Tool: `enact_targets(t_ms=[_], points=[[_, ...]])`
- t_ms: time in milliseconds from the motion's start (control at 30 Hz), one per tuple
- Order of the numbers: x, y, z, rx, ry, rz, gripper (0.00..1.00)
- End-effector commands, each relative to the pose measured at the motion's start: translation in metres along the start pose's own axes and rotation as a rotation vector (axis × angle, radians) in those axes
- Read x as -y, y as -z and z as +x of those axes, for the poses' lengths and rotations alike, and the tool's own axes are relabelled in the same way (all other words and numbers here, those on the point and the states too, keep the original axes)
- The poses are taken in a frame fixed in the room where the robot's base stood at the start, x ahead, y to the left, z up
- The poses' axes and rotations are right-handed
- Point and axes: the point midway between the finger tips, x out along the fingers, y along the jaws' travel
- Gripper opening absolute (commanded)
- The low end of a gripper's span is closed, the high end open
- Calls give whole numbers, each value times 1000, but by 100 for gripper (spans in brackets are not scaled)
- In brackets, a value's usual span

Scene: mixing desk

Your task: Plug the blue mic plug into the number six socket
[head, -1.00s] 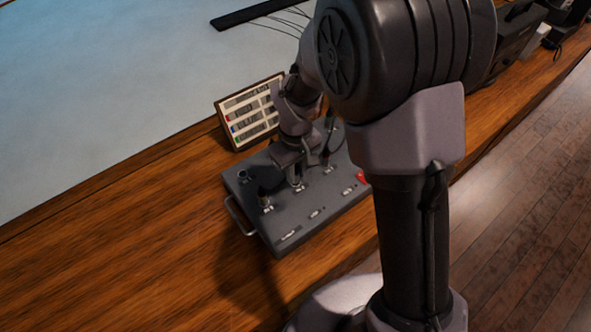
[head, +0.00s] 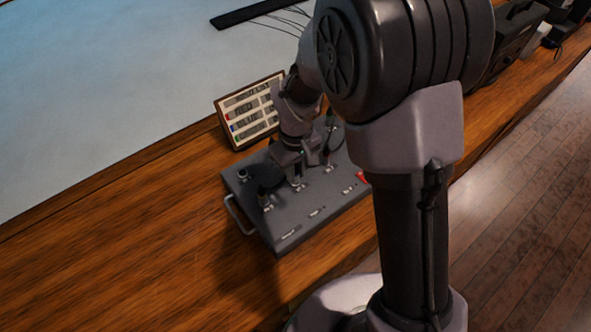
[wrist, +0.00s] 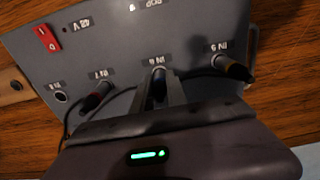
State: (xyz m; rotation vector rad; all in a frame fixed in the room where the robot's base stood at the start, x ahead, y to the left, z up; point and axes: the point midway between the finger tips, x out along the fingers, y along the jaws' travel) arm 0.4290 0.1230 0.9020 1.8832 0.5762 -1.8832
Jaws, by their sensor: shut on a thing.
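My gripper (wrist: 160,92) is shut on a plug (wrist: 158,73) with a pale metal end, just below the IN 6 label (wrist: 164,62) in the wrist view. The plug's end is at the number six socket; the socket mouth is hidden and I cannot tell how deep the plug sits. Its colour band is hidden by the fingers. In the head view my gripper (head: 297,181) stands low over the grey box (head: 285,225).
Other plugs stand at IN 7 (wrist: 97,96) and IN 5 (wrist: 232,68). IN 8 (wrist: 61,97) is an empty socket. A red switch (wrist: 47,38) is on the box. A colour-coded card (head: 250,112) stands behind it. Cables run close beside my gripper.

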Motion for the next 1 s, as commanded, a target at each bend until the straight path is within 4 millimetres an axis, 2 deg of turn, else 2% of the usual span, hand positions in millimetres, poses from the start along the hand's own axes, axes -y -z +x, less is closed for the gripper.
enact_targets(t_ms=[67,100,200,233,567,667,1000], points=[[0,0,2,0,0,0,0],[0,0,3,0,0,0,20],[0,0,2,0,0,0,39],[0,0,2,0,0,0,43],[0,0,-2,-1,0,0,43],[0,1,-17,-3,-1,0,43],[0,1,-103,-3,-1,1,43]])
